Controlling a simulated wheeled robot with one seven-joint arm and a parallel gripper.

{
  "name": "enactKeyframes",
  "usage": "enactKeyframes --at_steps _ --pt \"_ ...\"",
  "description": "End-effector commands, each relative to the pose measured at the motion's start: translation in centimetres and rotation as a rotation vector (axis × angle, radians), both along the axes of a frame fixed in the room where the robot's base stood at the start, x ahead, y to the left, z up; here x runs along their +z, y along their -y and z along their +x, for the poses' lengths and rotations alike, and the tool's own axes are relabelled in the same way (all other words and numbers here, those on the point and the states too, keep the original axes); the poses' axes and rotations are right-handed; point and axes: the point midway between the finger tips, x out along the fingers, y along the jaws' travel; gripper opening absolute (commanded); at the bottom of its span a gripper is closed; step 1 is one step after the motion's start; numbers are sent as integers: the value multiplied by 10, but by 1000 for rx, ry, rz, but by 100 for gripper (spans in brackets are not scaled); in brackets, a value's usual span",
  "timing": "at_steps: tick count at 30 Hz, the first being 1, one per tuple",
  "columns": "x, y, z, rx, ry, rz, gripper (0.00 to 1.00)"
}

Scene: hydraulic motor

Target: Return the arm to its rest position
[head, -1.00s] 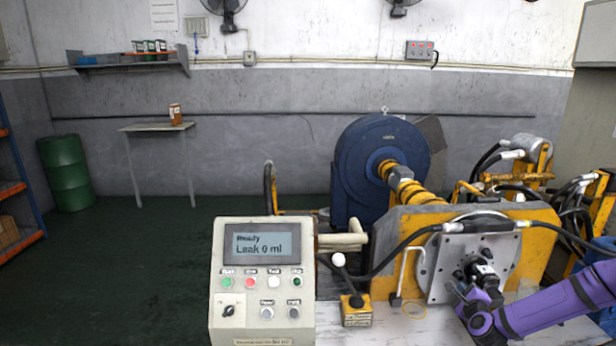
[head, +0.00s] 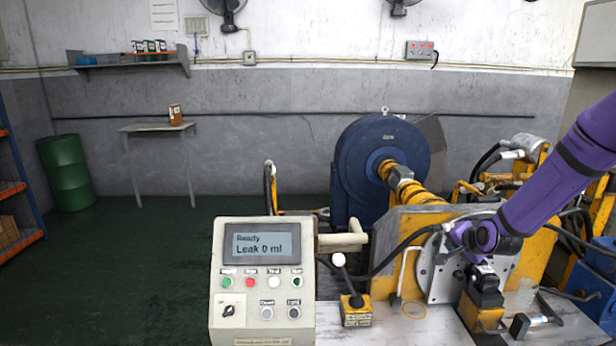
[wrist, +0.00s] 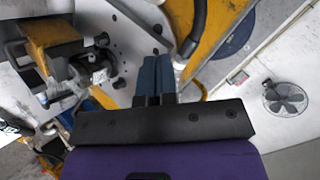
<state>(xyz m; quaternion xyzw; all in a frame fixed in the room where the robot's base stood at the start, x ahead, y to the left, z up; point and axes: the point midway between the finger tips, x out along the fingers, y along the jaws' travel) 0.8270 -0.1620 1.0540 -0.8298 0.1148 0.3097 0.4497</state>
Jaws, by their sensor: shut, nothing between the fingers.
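My purple arm (head: 550,190) comes in from the upper right in the head view. Its wrist (head: 478,237) is bent in front of the grey mounting plate (head: 446,274) of the yellow test stand. My gripper (wrist: 155,64) shows in the wrist view as two blue fingers pressed together, with nothing between them. Its fingertips are hard to make out in the head view. A black fitting on a yellow block (head: 487,316) stands just below the wrist and also shows at the left of the wrist view (wrist: 52,44).
A control box (head: 262,280) with a screen reading "Ready, Leak 0 ml" stands left of the stand. A small yellow block with a lever (head: 356,312) and a black hose (head: 395,258) are close by. Loose tools (head: 535,322) lie on the table at right. The floor at left is clear.

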Motion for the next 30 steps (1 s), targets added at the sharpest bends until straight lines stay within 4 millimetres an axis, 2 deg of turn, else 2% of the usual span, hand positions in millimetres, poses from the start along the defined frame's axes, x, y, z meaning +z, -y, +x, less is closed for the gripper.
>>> enactKeyframes --at_steps 1,8,14,23,30 --pt "16 -5 -6 26 -13 -47 0" --pt "71 -21 -39 125 -98 -237 0" --pt "118 -34 -77 201 -163 -376 0" --pt "182 -54 -148 304 -249 -534 0" --pt "222 -69 -216 391 -303 -616 0"
